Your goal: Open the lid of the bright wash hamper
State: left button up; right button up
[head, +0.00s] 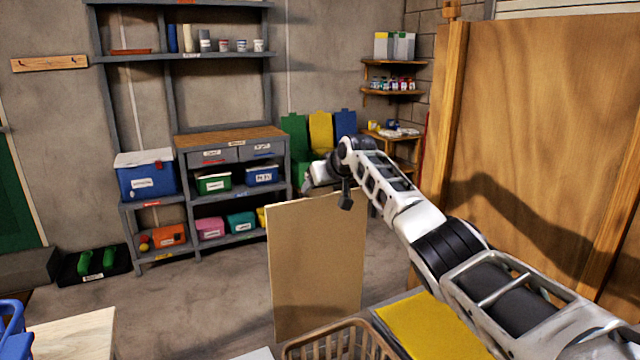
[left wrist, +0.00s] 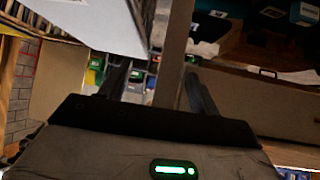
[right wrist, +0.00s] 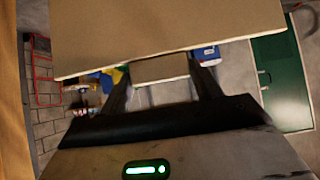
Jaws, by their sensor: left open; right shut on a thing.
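A tan flat panel (head: 315,265) stands nearly upright in the middle of the head view. It looks like a raised lid, but its lower edge meets the area behind a brown basket and I cannot tell what it is joined to. My right gripper (head: 328,188) is at its top edge. In the right wrist view the gripper (right wrist: 160,85) is shut on a small tan part of the panel (right wrist: 160,30). My left gripper (left wrist: 158,88) is open in the left wrist view, with a grey-brown post between or beyond its fingers. No hamper body is clearly visible.
A wooden partition (head: 540,140) stands at the right. Shelves with bins, including a blue cooler (head: 146,180), line the back wall. The floor between is clear.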

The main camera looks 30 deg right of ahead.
pick_arm(q)
jog(key=shift+s, duration=0.15)
pick_arm(e)
jog(key=shift+s+r, duration=0.1)
jog(key=shift+r, duration=0.05)
jog(key=o, duration=1.4)
pick_arm(q)
jog(key=shift+d, duration=0.1)
jog(key=shift+f, duration=0.1)
jog(key=shift+w+d+f+b, duration=0.25)
jog(key=shift+f+b, duration=0.25)
jog(key=shift+b, duration=1.15)
pick_arm(e)
jog(key=shift+v, duration=8)
pick_arm(q)
jog(key=shift+s+f, duration=0.15)
